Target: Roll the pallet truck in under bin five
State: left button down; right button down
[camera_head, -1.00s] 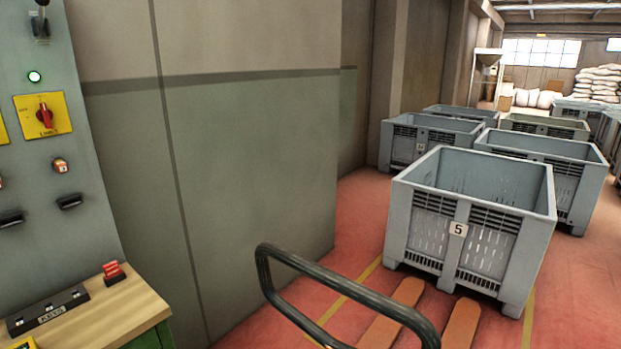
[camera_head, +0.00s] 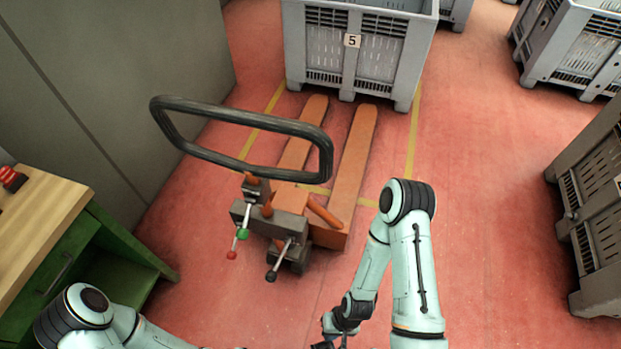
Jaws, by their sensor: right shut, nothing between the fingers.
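Bin five (camera_head: 325,50) is a grey slatted crate with a "5" label, standing on the red floor at the top middle of the head view. The orange pallet truck (camera_head: 352,170) is in front of it, its two forks pointing at the bin. The fork tips lie at the bin's near lower edge; whether they reach under it is hard to tell. The truck's black loop handle (camera_head: 240,135) rises toward me. My right gripper (camera_head: 328,345) is low at the bottom edge, shut and empty, apart from the handle. My left arm shows at bottom left; its gripper is out of view.
Yellow floor lines (camera_head: 412,140) flank the forks. A wall panel stands on the left, with a green workbench (camera_head: 85,255) with a wooden top below it. More grey bins (camera_head: 575,45) stand on the right. Open red floor lies right of the truck.

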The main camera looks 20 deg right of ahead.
aim_at(264, 220)
jog(key=i+j+z, duration=0.1)
jog(key=j, duration=0.55)
jog(key=i+j+z, duration=0.1)
jog(key=j, duration=0.55)
